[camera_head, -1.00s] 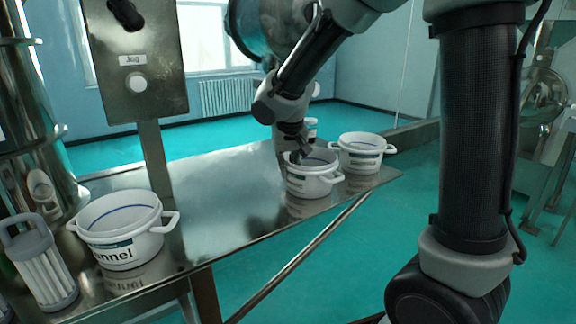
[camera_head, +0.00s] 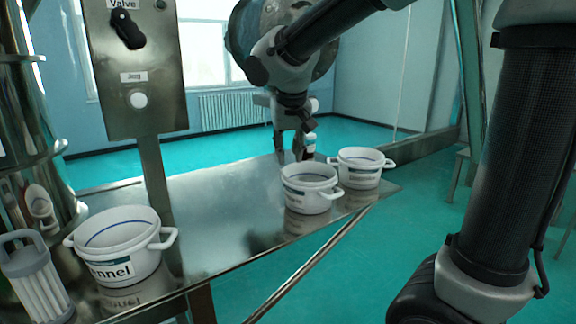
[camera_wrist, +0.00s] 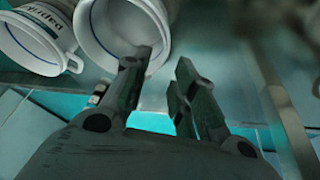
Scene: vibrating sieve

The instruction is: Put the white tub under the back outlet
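Three white two-handled tubs stand on a steel table. The left tub (camera_head: 125,268) has a label ending in "nnel". The middle tub (camera_head: 308,198) and the right tub (camera_head: 361,178) stand close together near the table's right end. My gripper (camera_head: 291,150) is above and behind the middle tub, pointing down. In the wrist view its two fingers (camera_wrist: 160,90) are apart with nothing gripped between them. I cannot identify the back outlet.
The steel table (camera_head: 225,215) is clear between the left and middle tubs. A control box (camera_head: 133,70) stands on a post behind the left tub. A ribbed grey-white object (camera_head: 38,280) is at the far left.

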